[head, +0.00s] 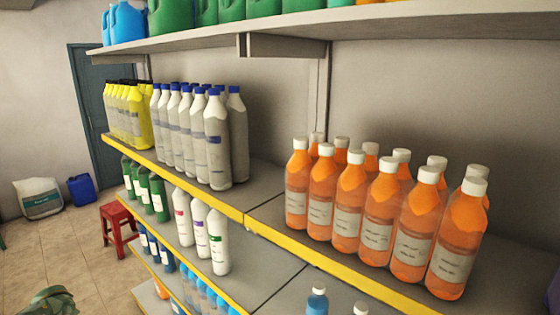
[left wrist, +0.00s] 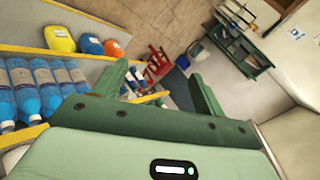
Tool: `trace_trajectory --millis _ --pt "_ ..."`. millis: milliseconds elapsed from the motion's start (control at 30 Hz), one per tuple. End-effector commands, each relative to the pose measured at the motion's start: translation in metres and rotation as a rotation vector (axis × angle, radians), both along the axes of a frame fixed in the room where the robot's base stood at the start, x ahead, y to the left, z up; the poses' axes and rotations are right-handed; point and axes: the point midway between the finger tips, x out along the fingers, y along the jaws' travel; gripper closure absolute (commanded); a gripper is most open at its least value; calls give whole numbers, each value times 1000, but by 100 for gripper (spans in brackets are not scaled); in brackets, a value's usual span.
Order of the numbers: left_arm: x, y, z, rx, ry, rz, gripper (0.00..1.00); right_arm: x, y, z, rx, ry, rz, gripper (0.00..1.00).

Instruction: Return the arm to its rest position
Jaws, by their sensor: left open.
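My left gripper (left wrist: 158,72) shows in the left wrist view as two green fingers spread wide apart. It is open, with nothing between the fingers. Past the fingertips are the tiled floor and a red stool (left wrist: 157,64); shelves with bottles lie to the left of the fingers. The left gripper cannot be made out in the head view. My right gripper is in neither view.
In the head view, orange bottles (head: 376,215) and white bottles (head: 216,140) line a yellow-edged shelf (head: 230,212). The red stool (head: 117,222) stands left of the shelving. Blue bottles (left wrist: 49,88) stand left of my fingers. Open floor (head: 75,255) lies at left.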

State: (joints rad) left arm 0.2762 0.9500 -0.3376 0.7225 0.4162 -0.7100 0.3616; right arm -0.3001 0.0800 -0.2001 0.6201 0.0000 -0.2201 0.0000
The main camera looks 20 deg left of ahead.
Motion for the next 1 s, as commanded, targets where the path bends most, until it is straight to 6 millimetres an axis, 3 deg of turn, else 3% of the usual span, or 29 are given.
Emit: trace_trajectory --millis 33,133,400,567,667,767,900,1000 --pt "-37 7 -22 38 87 -55 28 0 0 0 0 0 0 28" --pt "-98 18 -50 98 240 -183 28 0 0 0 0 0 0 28" --pt "-241 31 -87 164 590 -498 28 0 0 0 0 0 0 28" --pt "-254 -34 -152 39 546 -494 28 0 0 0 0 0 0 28" --pt "-266 -81 -191 -45 525 -489 28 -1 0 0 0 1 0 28" --pt "-278 -141 -232 -143 501 -484 28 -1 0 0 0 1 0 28" --pt "-295 -249 -287 -307 456 -474 28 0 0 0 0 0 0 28" --pt "-304 -326 -314 -418 426 -466 28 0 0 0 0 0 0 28"
